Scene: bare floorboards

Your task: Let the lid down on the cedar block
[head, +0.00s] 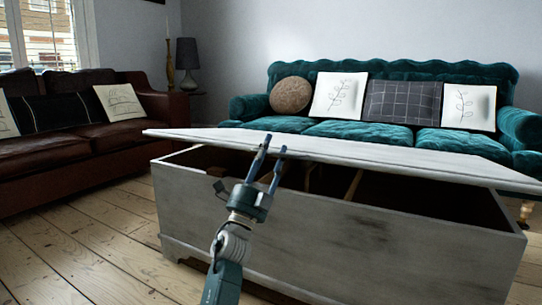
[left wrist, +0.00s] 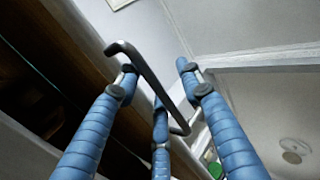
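The whitewashed chest (head: 330,235) stands in front of me in the head view. Its pale lid (head: 400,157) is raised, with a dark gap between its front edge and the chest's rim. My left gripper (head: 273,146) is at the lid's front edge, left of its middle. In the left wrist view its blue fingers (left wrist: 158,88) are spread, with a dark bar handle (left wrist: 150,82) passing between them. A tan wooden piece (head: 353,185) slants up inside the chest; I cannot tell whether it is the cedar block. My right gripper is out of view.
A teal sofa (head: 330,128) with several cushions stands close behind the chest. A brown leather sofa (head: 70,150) is at the left. Bare floorboards (head: 85,240) lie clear at the front left.

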